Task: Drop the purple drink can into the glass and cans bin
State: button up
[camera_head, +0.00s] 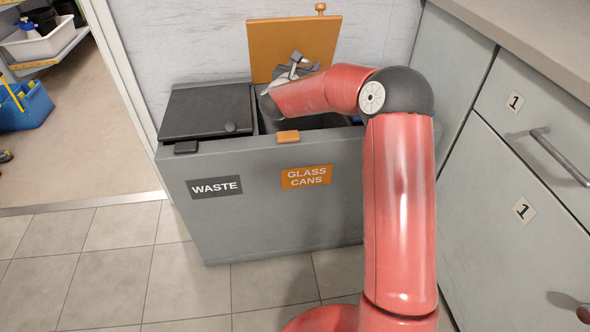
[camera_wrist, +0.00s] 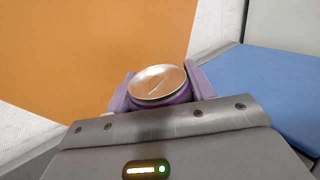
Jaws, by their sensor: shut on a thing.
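The purple drink can (camera_wrist: 157,85) shows its silver top in the wrist view. My gripper (camera_wrist: 160,91) is shut on it, with one purple finger on each side. In the head view my gripper (camera_head: 294,70) is above the glass and cans bin (camera_head: 306,177), in front of its raised orange lid (camera_head: 275,42). The lid also fills much of the wrist view (camera_wrist: 70,50). My arm hides the can in the head view and covers part of the bin's opening.
The waste bin (camera_head: 207,112) on the left has its dark lid shut. A blue surface (camera_wrist: 275,95) shows at the right in the wrist view. Grey drawers (camera_head: 530,150) stand close on the right. The tiled floor in front is clear.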

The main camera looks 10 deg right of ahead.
jog(key=shift+f+b, duration=0.35)
jog(key=shift+f, duration=2.2)
jog(key=o, duration=1)
jog(key=shift+o, duration=0.2)
jog(key=b+v, duration=0.1)
jog(key=v, duration=0.7)
jog(key=shift+b, duration=0.35)
